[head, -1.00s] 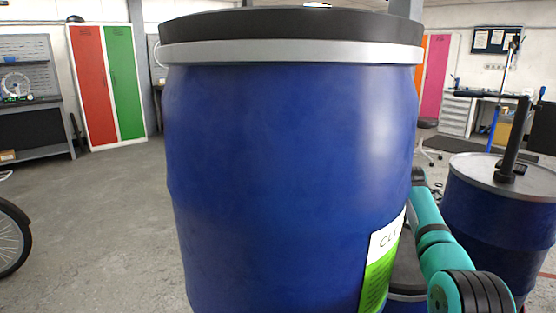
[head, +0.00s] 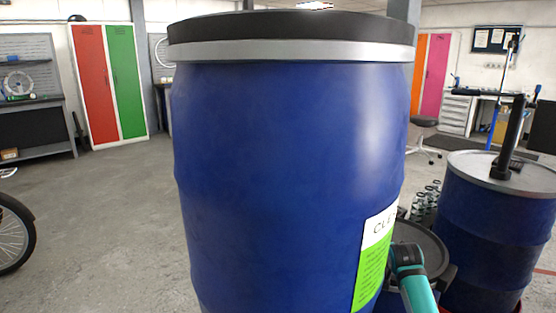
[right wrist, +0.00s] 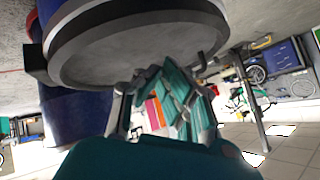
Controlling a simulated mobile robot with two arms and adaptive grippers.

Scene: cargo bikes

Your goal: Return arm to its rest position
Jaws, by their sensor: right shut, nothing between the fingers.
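My right arm (head: 416,285), teal with a black joint, shows at the lower right in the head view, close beside the big blue drum. Its gripper is hidden in that view. In the right wrist view my right gripper (right wrist: 168,88) is shut with nothing in it. It appears just in front of a drum's grey lid (right wrist: 140,58); I cannot tell if they touch. My left arm and gripper are not in view.
A big blue drum (head: 285,170) with a black lid fills the middle. A smaller dark-lidded drum (head: 428,242) and a blue drum with a pump (head: 490,225) stand right. A bike wheel (head: 12,235) is at left. Grey floor (head: 105,220) is clear there.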

